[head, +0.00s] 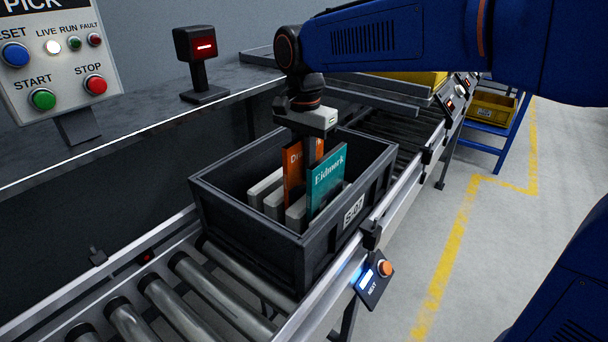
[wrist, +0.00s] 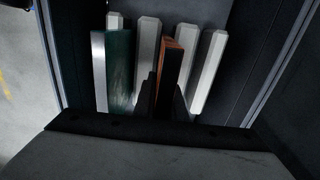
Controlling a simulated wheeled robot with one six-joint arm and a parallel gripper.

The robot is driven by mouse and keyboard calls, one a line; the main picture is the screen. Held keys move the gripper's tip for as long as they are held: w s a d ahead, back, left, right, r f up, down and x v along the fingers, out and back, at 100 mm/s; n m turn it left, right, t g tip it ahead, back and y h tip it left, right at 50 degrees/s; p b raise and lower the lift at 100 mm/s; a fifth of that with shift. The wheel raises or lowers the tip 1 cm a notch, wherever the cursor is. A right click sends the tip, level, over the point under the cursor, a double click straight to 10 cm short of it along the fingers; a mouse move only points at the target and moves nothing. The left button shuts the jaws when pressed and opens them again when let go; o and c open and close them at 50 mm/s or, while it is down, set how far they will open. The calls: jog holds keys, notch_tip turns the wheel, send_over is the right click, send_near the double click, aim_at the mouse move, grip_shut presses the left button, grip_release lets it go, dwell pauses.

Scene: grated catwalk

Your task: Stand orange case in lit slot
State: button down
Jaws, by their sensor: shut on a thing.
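The orange case (head: 293,172) is upright inside the black crate (head: 250,233), behind the teal case (head: 326,180) in the head view. My gripper (head: 312,147) reaches down into the crate and is shut on the orange case. In the wrist view the orange case (wrist: 172,62) is between the two dark fingers (wrist: 164,97), among pale dividers (wrist: 147,55). The teal case (wrist: 119,65) stands to its left there. The orange case's lower edge is hidden, so I cannot tell whether it touches the crate floor. I cannot make out a lit slot.
The crate sits on a roller conveyor (head: 180,300) with metal side rails. A panel with an orange button (head: 385,268) is on the near rail. A dark post with a red display (head: 204,47) stands behind. A yellow bin (head: 492,108) is at the far right.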

jog(key=shift+f, duration=1.1)
jog(key=shift+f, duration=0.2)
jog(key=c, duration=1.8)
grip_release()
notch_tip(320, 180, up, 18)
jog(key=shift+f, duration=0.25)
